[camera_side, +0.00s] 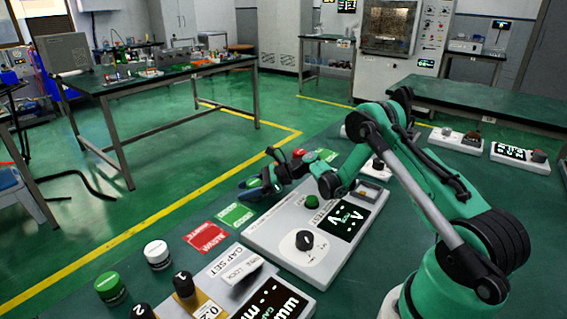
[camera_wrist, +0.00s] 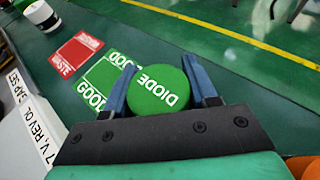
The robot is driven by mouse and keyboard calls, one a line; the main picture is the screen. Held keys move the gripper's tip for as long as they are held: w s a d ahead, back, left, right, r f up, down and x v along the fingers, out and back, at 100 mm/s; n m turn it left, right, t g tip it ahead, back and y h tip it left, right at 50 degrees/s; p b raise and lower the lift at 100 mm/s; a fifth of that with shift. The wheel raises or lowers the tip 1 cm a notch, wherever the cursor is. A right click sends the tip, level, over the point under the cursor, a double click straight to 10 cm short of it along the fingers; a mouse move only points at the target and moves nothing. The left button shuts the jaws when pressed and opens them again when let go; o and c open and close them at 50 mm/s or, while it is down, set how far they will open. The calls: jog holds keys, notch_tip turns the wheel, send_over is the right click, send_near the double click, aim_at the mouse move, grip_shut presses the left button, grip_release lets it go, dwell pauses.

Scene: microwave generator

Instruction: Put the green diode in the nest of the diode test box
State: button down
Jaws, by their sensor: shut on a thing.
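The green diode (camera_wrist: 158,92), a round disc with the white word DIODE on top, sits between the two blue fingers of my gripper (camera_wrist: 165,88) in the wrist view. The fingers are shut on its sides. In the side view my gripper (camera_side: 258,188) is at the far left edge of the white diode test box (camera_side: 272,232), and I cannot make out the diode there. The box has a green button (camera_side: 312,201), a black knob (camera_side: 305,240) and a lit display (camera_side: 349,219).
A red WASTE mat (camera_side: 206,236) and a green GOOD mat (camera_side: 236,215) lie left of the box. A white cylinder (camera_side: 157,255) and a green-topped cylinder (camera_side: 110,289) stand front left. Other devices stand at the right.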

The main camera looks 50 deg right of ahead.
jog(key=shift+c, duration=1.3)
grip_release()
